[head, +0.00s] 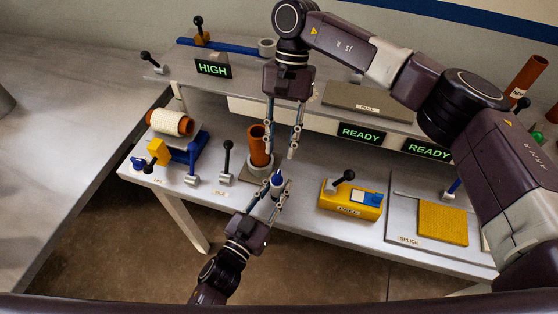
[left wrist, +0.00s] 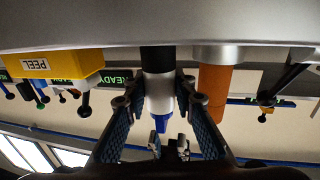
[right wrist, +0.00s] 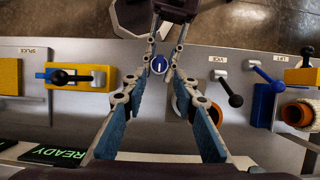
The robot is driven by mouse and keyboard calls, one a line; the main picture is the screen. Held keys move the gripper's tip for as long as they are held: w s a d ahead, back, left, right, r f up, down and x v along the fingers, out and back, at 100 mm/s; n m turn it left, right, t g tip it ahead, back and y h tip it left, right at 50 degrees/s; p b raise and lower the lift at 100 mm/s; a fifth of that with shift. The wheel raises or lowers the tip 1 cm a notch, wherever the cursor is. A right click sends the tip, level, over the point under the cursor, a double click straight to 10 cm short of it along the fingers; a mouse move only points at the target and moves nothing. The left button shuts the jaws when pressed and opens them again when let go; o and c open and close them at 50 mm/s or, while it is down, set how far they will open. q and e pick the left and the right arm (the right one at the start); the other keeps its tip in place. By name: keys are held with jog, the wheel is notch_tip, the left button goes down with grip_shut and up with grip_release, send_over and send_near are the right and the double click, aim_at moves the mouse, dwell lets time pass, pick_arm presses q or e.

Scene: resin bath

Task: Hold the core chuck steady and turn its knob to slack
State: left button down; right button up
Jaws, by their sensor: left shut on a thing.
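The core chuck (left wrist: 158,92) is a small silver cylinder with a dark base and a blue knob (left wrist: 159,124) on its end. It stands on the bench near the front edge. My left gripper (head: 275,190) is shut on its body from the front; the fingers flank it in the left wrist view (left wrist: 160,95). The knob shows in the head view (head: 277,178) and, with a white pointer line, in the right wrist view (right wrist: 159,65). My right gripper (head: 281,153) points down above the knob, open and empty; its fingers are spread in the right wrist view (right wrist: 160,90).
An orange tube (head: 258,140) in a grey holder stands close behind and left of the chuck. A black-knobbed lever (head: 226,160) is further left. A yellow PEEL box (head: 345,203) is at right. A raised shelf with READY signs (head: 361,134) runs behind.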

jog(key=shift+v, duration=2.15)
pick_arm(q)
jog(key=c, duration=1.5)
grip_release()
jog(key=shift+c, duration=0.2)
